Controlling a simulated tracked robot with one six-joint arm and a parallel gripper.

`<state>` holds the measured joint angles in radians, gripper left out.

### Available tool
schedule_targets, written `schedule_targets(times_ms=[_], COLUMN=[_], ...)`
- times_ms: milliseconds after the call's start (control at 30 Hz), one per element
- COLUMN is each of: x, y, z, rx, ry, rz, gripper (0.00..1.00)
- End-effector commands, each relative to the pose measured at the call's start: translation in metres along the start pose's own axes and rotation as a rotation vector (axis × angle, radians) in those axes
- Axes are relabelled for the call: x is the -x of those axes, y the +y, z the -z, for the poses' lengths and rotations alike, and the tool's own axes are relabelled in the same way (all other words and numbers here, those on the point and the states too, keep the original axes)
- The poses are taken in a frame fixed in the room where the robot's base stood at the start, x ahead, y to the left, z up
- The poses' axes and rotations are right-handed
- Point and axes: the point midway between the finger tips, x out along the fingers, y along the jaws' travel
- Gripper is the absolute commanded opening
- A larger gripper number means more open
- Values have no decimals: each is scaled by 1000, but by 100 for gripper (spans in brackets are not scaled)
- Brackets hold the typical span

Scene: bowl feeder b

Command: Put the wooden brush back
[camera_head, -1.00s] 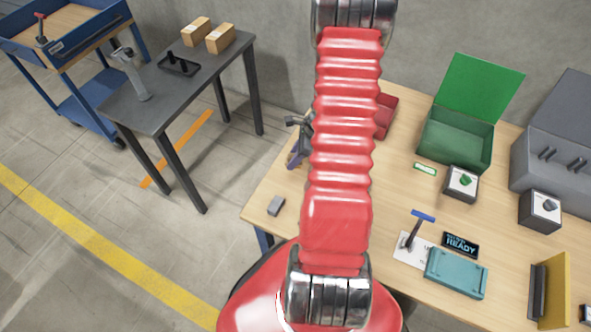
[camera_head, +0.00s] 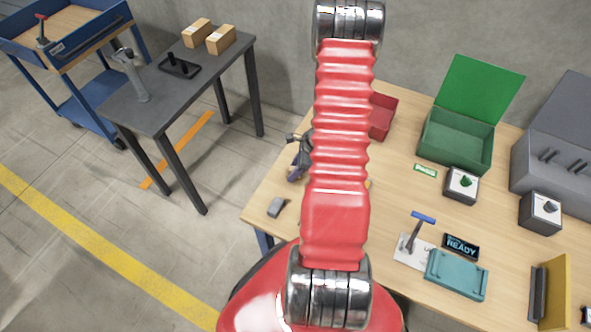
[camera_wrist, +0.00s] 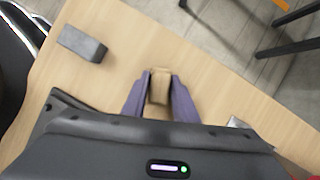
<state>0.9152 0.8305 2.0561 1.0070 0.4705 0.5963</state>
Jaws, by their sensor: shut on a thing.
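The wooden brush (camera_wrist: 159,86) shows in the wrist view as a tan wooden piece between the purple fingers of my gripper (camera_wrist: 158,84). My gripper is shut on it, over the light wooden table. Only part of the brush shows, and I cannot tell whether it touches the table. In the head view my gripper (camera_head: 297,165) is at the left part of the table, partly hidden by my red arm, and the brush cannot be made out there.
A small grey block (camera_wrist: 82,44) lies near the table's left edge; it also shows in the head view (camera_head: 276,207). A red bin (camera_head: 383,117) and an open green box (camera_head: 456,140) stand at the back. A teal case (camera_head: 456,275) lies at the front right.

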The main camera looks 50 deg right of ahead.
Motion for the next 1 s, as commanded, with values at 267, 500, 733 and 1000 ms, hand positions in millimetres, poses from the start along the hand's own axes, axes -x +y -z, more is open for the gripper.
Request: schedule_targets(times_ms=[267, 500, 733, 1000], x=[-5, -6, -6, -5], y=[-1, 0, 0, 0], z=[2, 3, 3, 2], rx=[0, 0, 0, 0], ry=[0, 0, 0, 0], rz=[2, 1, 1, 1], gripper=[5, 29, 45, 45])
